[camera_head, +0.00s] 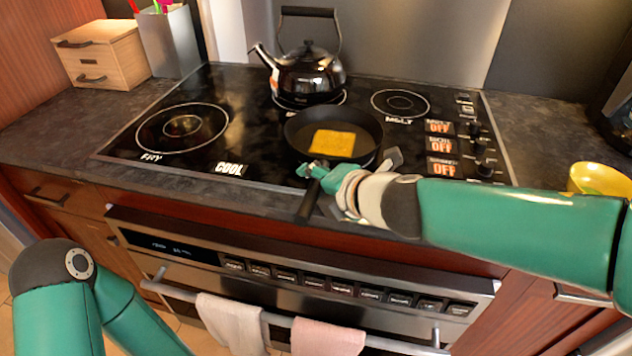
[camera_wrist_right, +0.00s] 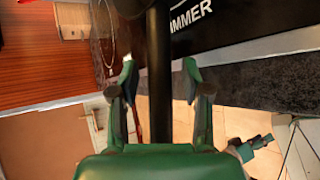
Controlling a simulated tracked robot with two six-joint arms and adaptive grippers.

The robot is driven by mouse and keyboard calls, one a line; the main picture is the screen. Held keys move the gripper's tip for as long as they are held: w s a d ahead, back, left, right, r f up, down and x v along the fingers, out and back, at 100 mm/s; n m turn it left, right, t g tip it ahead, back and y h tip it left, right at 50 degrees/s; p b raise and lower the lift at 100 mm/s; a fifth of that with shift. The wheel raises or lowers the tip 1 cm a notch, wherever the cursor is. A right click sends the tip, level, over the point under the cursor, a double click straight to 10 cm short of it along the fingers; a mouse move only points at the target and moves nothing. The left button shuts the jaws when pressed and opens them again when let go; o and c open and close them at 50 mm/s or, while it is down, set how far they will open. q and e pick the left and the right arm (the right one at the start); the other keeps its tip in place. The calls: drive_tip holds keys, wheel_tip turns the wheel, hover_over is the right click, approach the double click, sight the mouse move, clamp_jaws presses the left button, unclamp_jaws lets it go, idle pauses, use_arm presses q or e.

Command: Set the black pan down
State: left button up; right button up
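The black pan (camera_head: 296,127) is at the front middle of the cooktop, with a yellow square slice (camera_head: 333,143) inside. It looks level and appears to rest on the glass, though its underside is hidden. Its handle (camera_head: 308,203) points towards me past the front edge. My right gripper (camera_head: 322,177) is at the handle. In the right wrist view, the handle (camera_wrist_right: 160,110) runs between the two spread fingers of that gripper (camera_wrist_right: 160,80), with a visible gap on each side. My left arm shows at the lower left, but its gripper is out of view.
A black kettle (camera_head: 308,75) stands behind the pan. The left burner (camera_head: 182,128) and back right burner (camera_head: 400,103) are clear. Control knobs (camera_head: 485,147) line the cooktop's right side. A yellow bowl (camera_head: 600,179) sits at right, and a wooden box (camera_head: 100,55) at back left.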

drive_tip(key=p+v, duration=0.6)
drive_tip(key=v, duration=0.6)
idle(0.4)
